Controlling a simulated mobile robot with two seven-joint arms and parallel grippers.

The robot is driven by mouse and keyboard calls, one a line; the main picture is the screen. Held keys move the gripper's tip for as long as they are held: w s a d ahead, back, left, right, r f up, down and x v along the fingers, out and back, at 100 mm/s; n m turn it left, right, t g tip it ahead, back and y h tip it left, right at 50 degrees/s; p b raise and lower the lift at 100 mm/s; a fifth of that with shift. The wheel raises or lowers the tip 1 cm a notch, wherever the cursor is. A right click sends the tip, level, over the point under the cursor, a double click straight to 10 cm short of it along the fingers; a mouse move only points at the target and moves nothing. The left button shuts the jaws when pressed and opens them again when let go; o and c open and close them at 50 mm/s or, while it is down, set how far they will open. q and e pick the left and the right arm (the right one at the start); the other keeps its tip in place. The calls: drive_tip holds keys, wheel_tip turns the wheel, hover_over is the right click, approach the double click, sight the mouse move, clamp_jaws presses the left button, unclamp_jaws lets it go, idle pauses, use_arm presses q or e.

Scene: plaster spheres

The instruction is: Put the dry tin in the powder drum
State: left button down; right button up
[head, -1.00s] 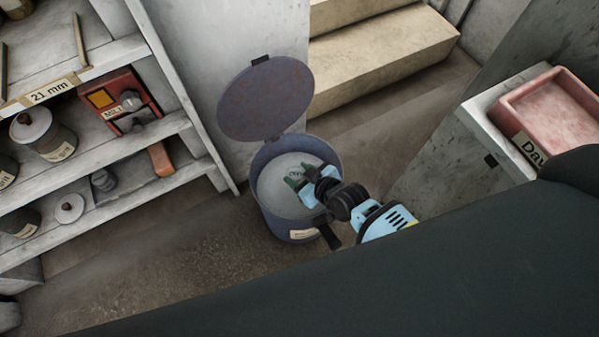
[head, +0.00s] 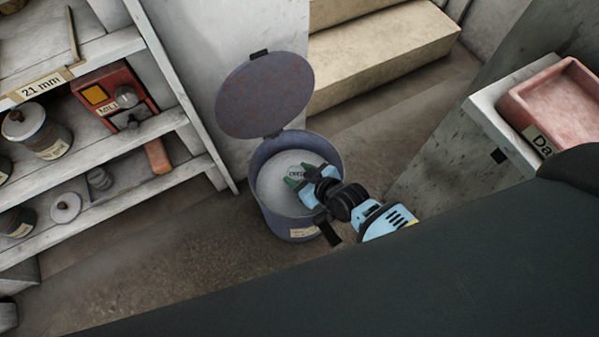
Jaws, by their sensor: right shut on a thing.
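The powder drum (head: 266,216) is a blue-grey round bin standing on the floor in the middle of the head view. Its round, rust-flecked lid (head: 264,95) is swung up and open at the back. Pale, whitish material (head: 275,200) shows inside it. My right gripper (head: 300,177) reaches in over the near right rim, with its green fingertips inside the drum's mouth. It is shut on the dry tin (head: 298,173), of which I make out only a pale face with small dark lettering; its outline blends into the pale inside. My left gripper is out of view.
A shelf unit (head: 90,153) with jars, a red mill (head: 118,98) and small tins stands at the left. Stone steps (head: 385,50) rise behind the drum. A pink tray (head: 560,105) sits on a ledge at the right. Floor left of the drum is clear.

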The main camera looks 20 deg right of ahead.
drive_tip(key=shift+f, duration=0.15)
drive_tip(key=o, duration=1.1)
drive_tip(key=shift+r+p, duration=1.65)
drive_tip(key=shift+r, duration=0.4)
